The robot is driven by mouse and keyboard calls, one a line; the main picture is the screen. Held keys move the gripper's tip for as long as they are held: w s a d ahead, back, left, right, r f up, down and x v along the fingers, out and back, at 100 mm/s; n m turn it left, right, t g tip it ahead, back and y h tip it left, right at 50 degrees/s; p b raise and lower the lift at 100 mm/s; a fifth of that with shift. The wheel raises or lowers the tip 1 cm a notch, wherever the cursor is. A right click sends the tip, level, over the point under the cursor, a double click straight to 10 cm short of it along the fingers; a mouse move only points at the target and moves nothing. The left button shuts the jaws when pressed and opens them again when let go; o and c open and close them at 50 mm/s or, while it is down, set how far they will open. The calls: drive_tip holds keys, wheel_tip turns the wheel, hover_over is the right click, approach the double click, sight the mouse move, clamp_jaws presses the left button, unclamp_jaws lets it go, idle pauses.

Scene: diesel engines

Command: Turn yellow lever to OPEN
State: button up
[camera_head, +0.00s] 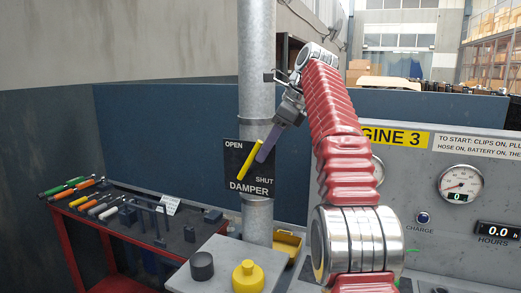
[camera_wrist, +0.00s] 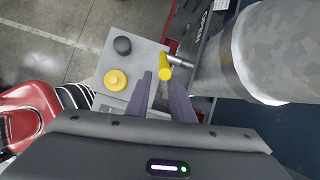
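The yellow lever (camera_head: 250,160) stands in front of the black DAMPER plate (camera_head: 233,172) on the grey vertical pipe. It is steeply tilted, top end to the right. The plate reads OPEN at upper left and SHUT at lower right. My gripper (camera_head: 266,151) reaches down to the lever from the upper right. In the wrist view the gripper (camera_wrist: 162,84) is open, and the near end of the lever (camera_wrist: 166,72) shows between the fingertips, closer to the right finger. I cannot tell whether a finger touches it. A metal stub joins the lever to the pipe side.
The pipe (camera_head: 257,75) rises right behind the lever. A grey box (camera_head: 217,268) with a black knob (camera_head: 202,266) and a yellow knob (camera_head: 248,276) stands below. A red tool bench (camera_head: 95,228) is at left, the engine panel (camera_head: 420,180) at right.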

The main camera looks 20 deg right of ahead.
drive_tip(key=s+d, duration=0.6)
drive_tip(key=d, duration=0.1)
drive_tip(key=shift+s, duration=0.25)
drive_tip(key=shift+c, duration=0.5)
